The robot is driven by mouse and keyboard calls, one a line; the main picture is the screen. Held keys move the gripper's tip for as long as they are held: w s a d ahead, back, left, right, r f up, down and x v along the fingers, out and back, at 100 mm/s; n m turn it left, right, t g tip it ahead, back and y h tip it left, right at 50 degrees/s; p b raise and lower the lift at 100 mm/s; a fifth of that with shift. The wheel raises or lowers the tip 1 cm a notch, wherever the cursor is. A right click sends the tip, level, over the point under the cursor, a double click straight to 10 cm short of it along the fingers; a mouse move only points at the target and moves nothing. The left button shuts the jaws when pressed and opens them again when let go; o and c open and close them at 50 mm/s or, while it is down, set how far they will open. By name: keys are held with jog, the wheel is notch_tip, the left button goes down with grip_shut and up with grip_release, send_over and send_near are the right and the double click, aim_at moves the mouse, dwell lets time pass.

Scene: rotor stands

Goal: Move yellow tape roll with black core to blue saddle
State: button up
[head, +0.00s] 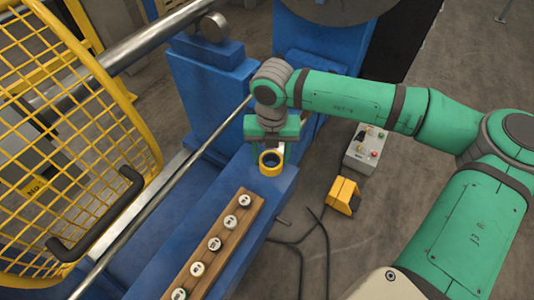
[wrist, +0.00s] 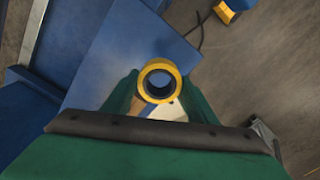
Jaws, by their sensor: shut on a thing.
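The yellow tape roll with black core (head: 271,163) is at the tips of my gripper (head: 269,152). In the wrist view the roll (wrist: 158,67) sits between the two green fingers (wrist: 158,88), its ring facing the camera. My gripper is shut on it. The roll is over the end of a long blue beam, which I take to be the blue saddle (head: 279,185); its flat blue top also shows in the wrist view (wrist: 112,50). I cannot tell whether the roll touches the blue top or hangs just above it.
A wooden strip (head: 222,232) with several white round pieces lies along the blue beam near the roll. A yellow mesh guard (head: 75,120) stands at left. A grey control box (head: 365,148) and a yellow pedal (head: 343,194) are on the floor at right, with cables.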

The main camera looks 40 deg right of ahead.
jog(key=shift+f, duration=2.85)
jog(key=o, duration=1.1)
jog(key=shift+c, duration=0.2)
jog(key=shift+r, duration=4.05)
